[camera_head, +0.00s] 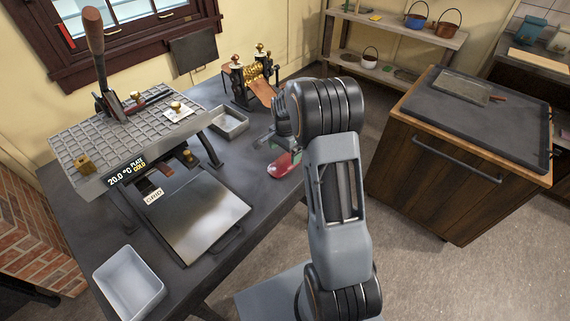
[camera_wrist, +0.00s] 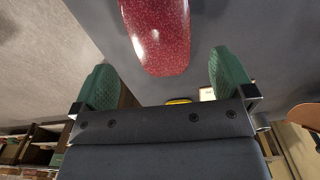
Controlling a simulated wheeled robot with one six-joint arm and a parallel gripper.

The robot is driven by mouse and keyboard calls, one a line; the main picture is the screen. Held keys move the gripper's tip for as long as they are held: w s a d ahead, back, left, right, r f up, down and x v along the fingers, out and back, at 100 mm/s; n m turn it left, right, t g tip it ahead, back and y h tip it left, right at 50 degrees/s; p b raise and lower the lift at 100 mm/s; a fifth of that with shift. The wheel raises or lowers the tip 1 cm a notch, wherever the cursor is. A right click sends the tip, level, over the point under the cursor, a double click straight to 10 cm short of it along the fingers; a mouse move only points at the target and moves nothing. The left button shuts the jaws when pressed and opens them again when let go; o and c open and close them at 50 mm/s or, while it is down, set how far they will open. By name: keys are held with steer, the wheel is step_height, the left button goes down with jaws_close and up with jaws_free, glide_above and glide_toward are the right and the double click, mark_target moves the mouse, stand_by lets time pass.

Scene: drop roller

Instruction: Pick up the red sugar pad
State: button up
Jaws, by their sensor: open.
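The red sugar pad (camera_head: 285,165) is a glossy, speckled, rounded slab lying on the dark table near its right edge. In the wrist view the pad (camera_wrist: 160,35) is at the top middle, cut off by the frame's upper edge. My gripper (camera_wrist: 165,78) is open, its two green-padded fingers apart. The pad appears between and just beyond the fingertips, and nothing is held. In the head view my gripper (camera_head: 270,145) is beside the pad, partly hidden by my arm. I cannot tell whether the fingers touch the pad.
A brass roller machine (camera_head: 250,78) stands at the back of the table (camera_head: 215,163). A small metal tray (camera_head: 230,122), a flat metal plate (camera_head: 200,215) and a white bin (camera_head: 128,281) are to the left. A wooden cabinet (camera_head: 440,180) is at right.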

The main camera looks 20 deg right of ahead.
mark_target(285, 163)
steer(key=shift+f+p, duration=0.5)
steer(key=shift+f, duration=2.2)
steer(key=shift+c, duration=0.3)
steer(key=c, duration=0.9)
